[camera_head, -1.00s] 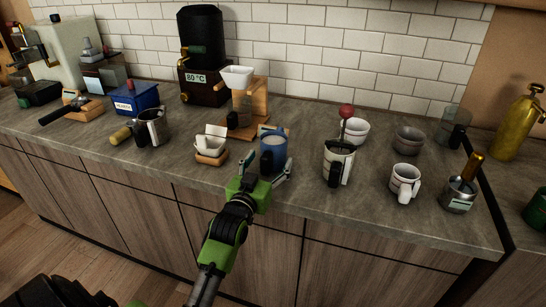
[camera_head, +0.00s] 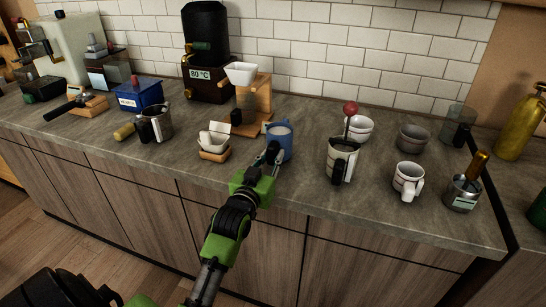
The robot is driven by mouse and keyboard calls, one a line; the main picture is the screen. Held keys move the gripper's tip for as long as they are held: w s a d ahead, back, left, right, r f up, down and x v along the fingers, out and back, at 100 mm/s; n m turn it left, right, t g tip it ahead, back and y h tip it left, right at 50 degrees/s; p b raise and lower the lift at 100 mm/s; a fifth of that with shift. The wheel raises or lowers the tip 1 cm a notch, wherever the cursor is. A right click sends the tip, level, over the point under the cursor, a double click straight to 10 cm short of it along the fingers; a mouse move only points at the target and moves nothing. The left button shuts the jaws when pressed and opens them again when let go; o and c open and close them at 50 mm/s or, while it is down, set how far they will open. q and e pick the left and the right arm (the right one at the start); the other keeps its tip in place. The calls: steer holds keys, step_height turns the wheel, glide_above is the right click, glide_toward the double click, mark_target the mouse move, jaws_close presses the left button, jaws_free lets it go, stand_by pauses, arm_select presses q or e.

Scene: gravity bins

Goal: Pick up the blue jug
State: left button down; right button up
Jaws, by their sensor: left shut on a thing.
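The blue jug (camera_head: 281,139) stands upright near the front of the grey counter, with pale contents showing at its top. My left gripper (camera_head: 273,153), on a green and black arm, is at the jug's front left side and is shut on it, seemingly at its dark handle. The fingers partly hide the handle. I cannot tell whether the jug's base is off the counter. My right gripper is not in view.
A wooden dripper stand (camera_head: 256,108) is close behind the jug. The counter's front edge (camera_head: 310,208) is near.

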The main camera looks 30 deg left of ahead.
arm_select(q)
step_height(320, 180, up, 3)
steer(key=s+a+r, duration=0.5)
steer(key=s+r, duration=0.4)
steer(key=s, duration=0.4)
steer(key=shift+a+r, duration=0.2)
steer(key=shift+r, duration=0.05)
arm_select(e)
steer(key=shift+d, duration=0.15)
